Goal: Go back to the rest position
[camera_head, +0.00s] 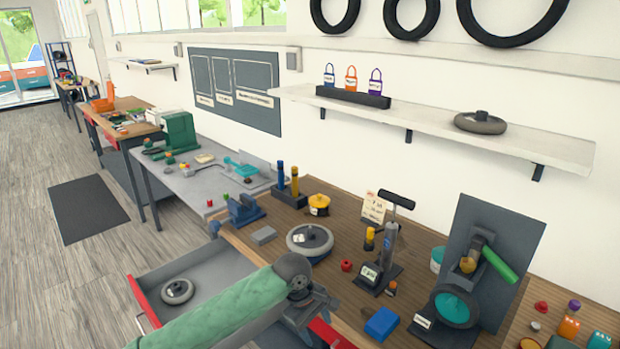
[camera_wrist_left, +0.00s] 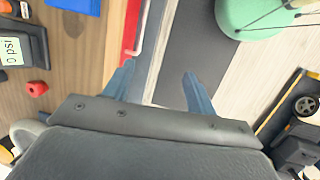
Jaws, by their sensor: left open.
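My left arm, in a green sleeve, reaches in from the bottom of the head view. My left gripper (camera_head: 312,318) is low over the front edge of the wooden workbench (camera_head: 350,308). In the left wrist view its two blue-grey fingers (camera_wrist_left: 158,86) stand apart with nothing between them. Behind the gap lie the red drawer edge, a dark surface and floor. My right gripper is not in view.
The open grey drawer (camera_head: 215,269) left of my arm holds a small wheel (camera_head: 177,291). Near the gripper on the bench are a blue block (camera_head: 381,324), a pump (camera_head: 385,245), a larger wheel (camera_head: 310,241) and a dark stand with a green handle (camera_head: 499,263).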

